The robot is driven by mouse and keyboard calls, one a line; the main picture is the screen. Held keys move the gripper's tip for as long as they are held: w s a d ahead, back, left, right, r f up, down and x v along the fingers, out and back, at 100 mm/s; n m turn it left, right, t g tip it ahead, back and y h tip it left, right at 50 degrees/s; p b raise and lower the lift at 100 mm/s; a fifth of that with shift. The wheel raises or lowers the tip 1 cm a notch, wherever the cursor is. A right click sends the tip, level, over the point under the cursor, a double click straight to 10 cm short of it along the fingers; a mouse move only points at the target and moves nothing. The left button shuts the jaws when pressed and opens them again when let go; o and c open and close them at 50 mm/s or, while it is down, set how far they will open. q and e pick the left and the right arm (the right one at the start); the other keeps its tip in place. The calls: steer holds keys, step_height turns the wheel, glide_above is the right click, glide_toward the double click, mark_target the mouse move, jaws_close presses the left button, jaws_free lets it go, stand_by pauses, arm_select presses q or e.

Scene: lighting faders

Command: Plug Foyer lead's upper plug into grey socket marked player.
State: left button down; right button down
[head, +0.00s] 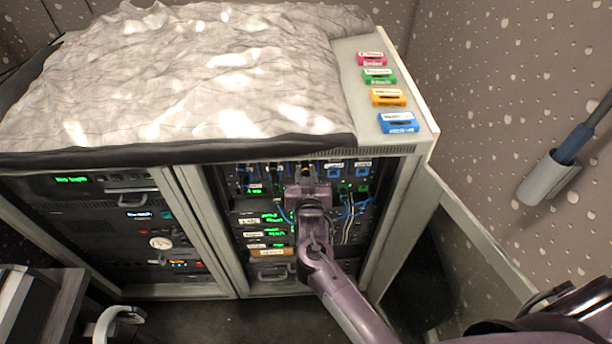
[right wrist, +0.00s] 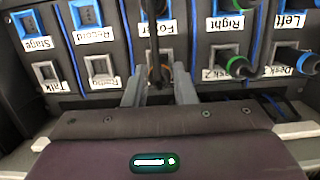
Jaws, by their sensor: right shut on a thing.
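My right gripper (head: 306,182) is at the upper part of the right-hand rack's patch panel (head: 245,172). In the right wrist view its two fingers (right wrist: 159,82) are shut on a dark plug (right wrist: 154,75) with an orange tint, in front of the column labelled Foyer (right wrist: 155,30). The fingers and plug hide the socket and label behind them. I cannot tell whether the plug is seated. No label reading player is legible. Grey sockets marked Talk (right wrist: 47,73) and Radio (right wrist: 97,66) look empty. My left gripper is not in view.
Green-ringed plugs fill Desk 2 (right wrist: 240,67) and Right; a black plug is at Desk 1 (right wrist: 292,60). Blue and white cables (head: 350,208) hang right of my gripper. A crumpled grey cover (head: 190,75) and coloured blocks (head: 397,123) lie on top.

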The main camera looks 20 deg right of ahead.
steer(key=shift+w+d, duration=0.1)
steer(key=shift+w, duration=0.35)
steer(key=shift+w+r, duration=0.1)
steer(key=shift+r, duration=0.05)
stand_by(0.4)
steer(key=c, duration=1.6)
jaws_free()
steer(key=o, duration=0.5)
steer(key=shift+w, duration=0.15)
